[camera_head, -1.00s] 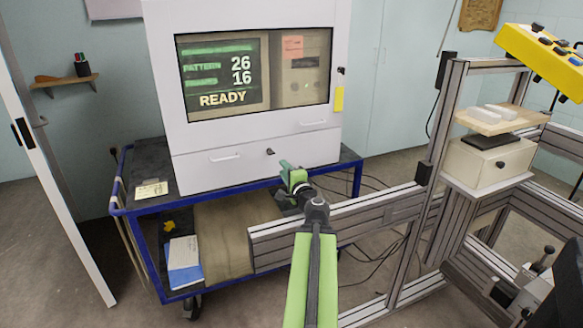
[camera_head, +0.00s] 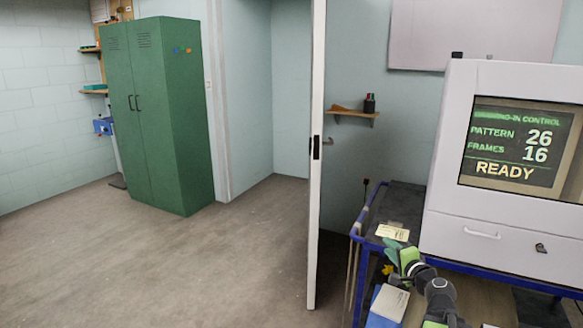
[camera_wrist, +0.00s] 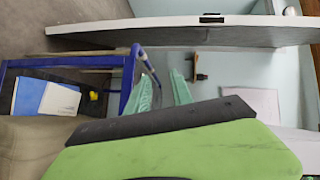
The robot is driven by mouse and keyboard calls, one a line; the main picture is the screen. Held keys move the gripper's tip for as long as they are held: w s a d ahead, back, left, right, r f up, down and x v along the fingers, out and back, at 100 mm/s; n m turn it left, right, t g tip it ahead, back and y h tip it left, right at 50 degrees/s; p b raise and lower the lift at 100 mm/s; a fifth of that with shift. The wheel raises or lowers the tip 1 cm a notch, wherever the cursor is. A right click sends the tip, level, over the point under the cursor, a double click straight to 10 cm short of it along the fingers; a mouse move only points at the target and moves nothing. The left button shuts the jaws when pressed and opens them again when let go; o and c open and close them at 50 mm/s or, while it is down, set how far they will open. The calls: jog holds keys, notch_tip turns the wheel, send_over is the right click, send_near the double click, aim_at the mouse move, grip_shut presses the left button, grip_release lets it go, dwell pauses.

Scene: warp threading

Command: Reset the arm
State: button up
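My arm is green and black and shows at the lower right of the head view. My gripper (camera_head: 393,250) is in front of the blue cart, near the lower left corner of the white control cabinet. In the wrist view its two ribbed green fingers (camera_wrist: 162,82) stand apart with nothing between them. The arm's lower part is cut off by the bottom edge of the head view.
The white cabinet (camera_head: 484,215) stands on the blue cart (camera_head: 357,232), its screen reading "READY". An open white door (camera_head: 316,170) stands left of the cart. A green locker (camera_head: 160,115) is farther left. The floor (camera_head: 215,265) between locker and door is clear.

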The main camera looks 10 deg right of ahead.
jog(key=s+a+f+n+g+y, duration=0.1)
jog(key=a+f+n+g+y, duration=0.3)
jog(key=a, duration=1)
jog(key=a+f+n+g+y, duration=0.1)
jog(key=a+f+n+g, duration=0.35)
jog(key=a, duration=0.85)
jog(key=s+a+f+n+g+h, duration=0.35)
jog(key=s+a+f+n, duration=0.2)
jog(key=s+f, duration=0.3)
jog(key=s+d+f+g+h, duration=0.3)
jog(key=s+d+g, duration=0.2)
jog(key=s+d, duration=0.35)
notch_tip(320, 180, up, 24)
jog(key=w+p, duration=0.1)
jog(key=p, duration=2.3)
jog(key=shift+w+n+t, duration=0.15)
jog(key=shift+n+t, duration=0.15)
jog(key=shift+n, duration=0.1)
jog(key=shift+d, duration=0.1)
